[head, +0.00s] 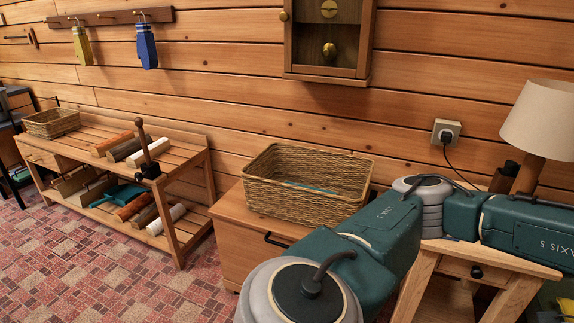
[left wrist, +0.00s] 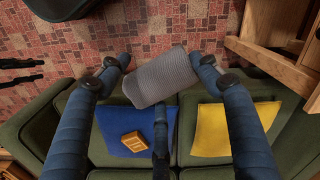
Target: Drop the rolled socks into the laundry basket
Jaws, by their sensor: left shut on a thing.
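My left gripper (left wrist: 158,80) shows in the left wrist view, its blue jointed fingers shut on a grey knitted roll, the rolled socks (left wrist: 155,78). The roll lies slightly tilted between the fingertips, above the green sofa and the floor. In the head view, a large wicker basket (head: 287,203) stands on a low wooden cabinet; a blue strip shows inside it. A smaller wicker basket (head: 52,133) stands on the slatted bench at the left. Which one is the laundry basket, I cannot tell. Neither gripper shows in the head view.
My teal arm passes in front of the cabinet (head: 229,240). A lamp (head: 543,118) stands at the right. A slatted bench (head: 92,135) holds several rolls.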

